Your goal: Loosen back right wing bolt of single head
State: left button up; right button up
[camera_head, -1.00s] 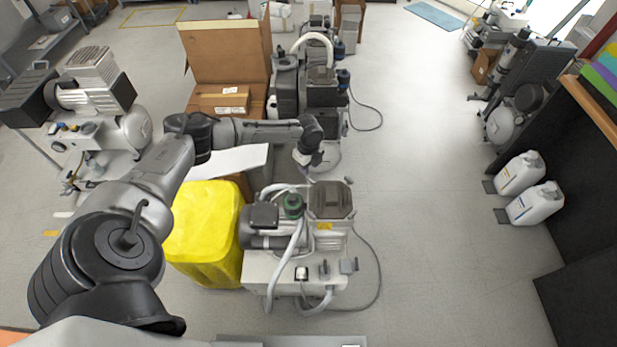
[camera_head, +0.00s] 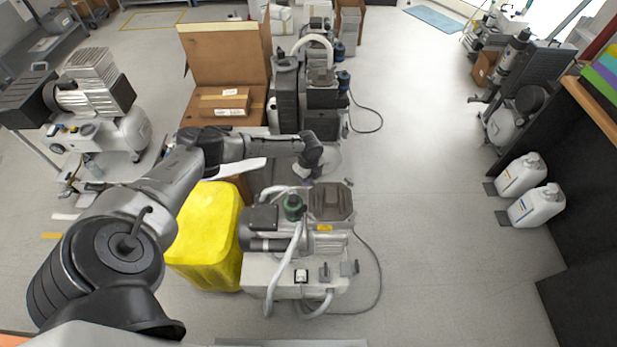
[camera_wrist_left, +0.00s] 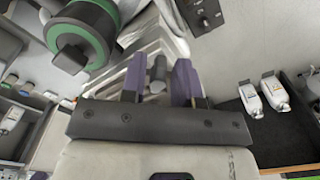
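The single-head compressor (camera_head: 297,245) stands in the middle of the head view, with a dark ribbed head, a green-topped filter and pale hoses. My left arm reaches over to its far side, and my left gripper (camera_head: 312,175) is at its back edge, small and partly unclear there. In the left wrist view my gripper (camera_wrist_left: 158,82) has two purple fingers standing apart. A grey wing bolt (camera_wrist_left: 157,72) shows between them, with a gap on either side. Contact cannot be made out. The green and black filter (camera_wrist_left: 80,35) is close at the upper left. My right gripper is out of view.
A yellow bin (camera_head: 205,240) stands left of the compressor, under my left arm. Another compressor (camera_head: 310,95) and an open cardboard box (camera_head: 225,55) stand behind. A cable lies on the right.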

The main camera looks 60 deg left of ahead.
pick_arm(q)
grip_shut()
